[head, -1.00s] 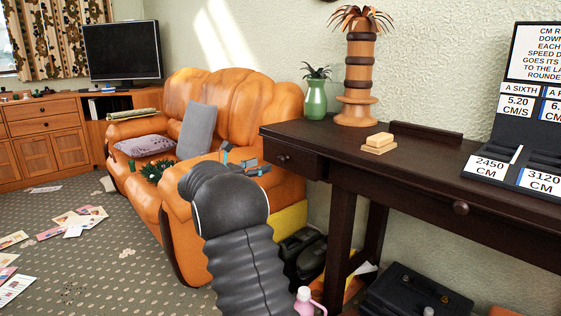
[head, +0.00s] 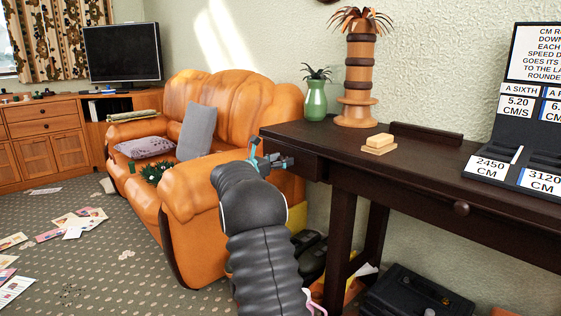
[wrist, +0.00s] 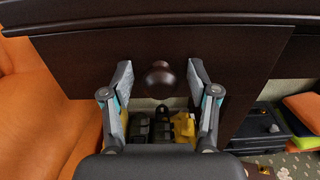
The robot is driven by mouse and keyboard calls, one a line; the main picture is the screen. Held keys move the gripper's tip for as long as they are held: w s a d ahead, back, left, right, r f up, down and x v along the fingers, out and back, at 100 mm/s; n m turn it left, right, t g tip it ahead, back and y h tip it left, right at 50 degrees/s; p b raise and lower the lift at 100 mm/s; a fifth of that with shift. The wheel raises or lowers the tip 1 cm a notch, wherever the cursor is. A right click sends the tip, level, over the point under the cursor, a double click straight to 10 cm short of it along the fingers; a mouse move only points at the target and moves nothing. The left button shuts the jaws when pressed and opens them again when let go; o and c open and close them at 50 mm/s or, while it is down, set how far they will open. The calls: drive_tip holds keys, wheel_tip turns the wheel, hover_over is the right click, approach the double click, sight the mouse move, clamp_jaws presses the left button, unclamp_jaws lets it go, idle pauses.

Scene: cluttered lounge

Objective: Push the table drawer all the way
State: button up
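The dark wooden table (head: 430,165) has a drawer front (head: 312,166) at its left end, under the tabletop. How far the drawer stands out I cannot tell. In the wrist view the drawer front (wrist: 85,62) fills the upper middle, with a round dark knob (wrist: 159,78) at its centre. My gripper (head: 274,161) is at this drawer front and hides its knob in the head view. In the wrist view my gripper (wrist: 160,72) is open, one finger on each side of the knob, with gaps between. Whether the fingertips touch the front is unclear.
A second knob (head: 461,208) is on the table's long side. Soap-like blocks (head: 379,144), a green vase (head: 315,101) and a palm ornament (head: 359,85) stand on top. An orange sofa (head: 188,222) is close on the left. Dark cases (head: 415,292) lie below the table.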

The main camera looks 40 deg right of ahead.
drive_tip(key=c, duration=1)
drive_tip(key=shift+d+r+p, duration=0.15)
drive_tip(key=shift+d+p, duration=0.35)
drive_tip(key=shift+p, duration=0.1)
drive_tip(key=shift+c, duration=0.2)
drive_tip(key=shift+d, duration=0.3)
drive_tip(key=o, duration=1.1)
drive_tip(key=shift+o, duration=0.2)
